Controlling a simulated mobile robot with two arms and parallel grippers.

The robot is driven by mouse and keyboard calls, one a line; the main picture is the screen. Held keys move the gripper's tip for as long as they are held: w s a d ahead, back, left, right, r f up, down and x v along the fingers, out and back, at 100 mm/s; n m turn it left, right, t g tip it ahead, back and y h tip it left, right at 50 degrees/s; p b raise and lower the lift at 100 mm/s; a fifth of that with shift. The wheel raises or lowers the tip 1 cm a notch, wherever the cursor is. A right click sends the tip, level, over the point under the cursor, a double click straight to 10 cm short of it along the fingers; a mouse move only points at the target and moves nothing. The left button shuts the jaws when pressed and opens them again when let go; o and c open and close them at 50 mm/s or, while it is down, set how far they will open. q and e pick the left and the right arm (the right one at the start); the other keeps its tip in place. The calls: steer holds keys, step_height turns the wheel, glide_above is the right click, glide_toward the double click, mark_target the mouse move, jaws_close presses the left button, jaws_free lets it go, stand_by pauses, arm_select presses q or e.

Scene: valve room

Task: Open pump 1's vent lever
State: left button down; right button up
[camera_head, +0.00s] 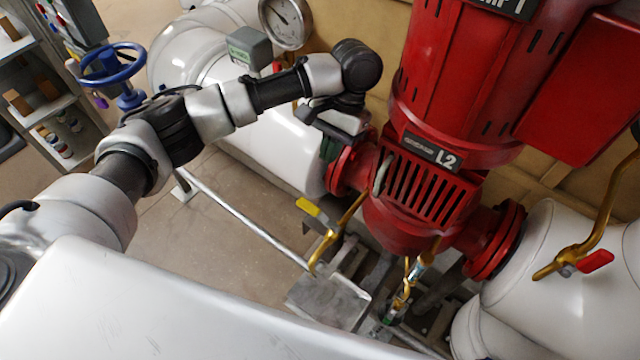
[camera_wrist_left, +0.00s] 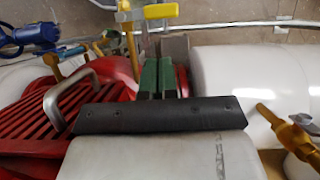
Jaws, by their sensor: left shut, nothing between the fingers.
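The red pump (camera_head: 450,90), labelled "MP 1" at its cut-off top and "L2" lower down, stands right of centre in the head view. A yellow lever (camera_head: 310,207) sits on a brass pipe at its lower left; a yellow handle also shows in the left wrist view (camera_wrist_left: 160,11). A red lever (camera_head: 596,261) is on a brass pipe at the right. I cannot tell which is the vent lever. My left gripper (camera_head: 328,148) is beside the pump's left flange, above the yellow lever. In the wrist view its green fingers (camera_wrist_left: 157,66) are shut, empty, apparently short of the yellow handle.
A white pipe (camera_head: 265,140) with a gauge (camera_head: 285,22) lies behind my left arm. A blue handwheel (camera_head: 112,65) and shelves (camera_head: 55,105) are at the left. A grey metal handle (camera_wrist_left: 68,97) rises from the pump grille.

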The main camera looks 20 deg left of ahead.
mark_target(318, 215)
arm_select(q)
steer(key=p+x, duration=0.1)
steer(key=x, duration=0.9)
steer(key=shift+p, duration=0.4)
steer(key=shift+w, duration=0.15)
steer(key=shift+s+a+n+h+p, duration=0.15)
steer(key=shift+s+n+h+p, duration=0.15)
steer(key=shift+n+p, duration=0.3)
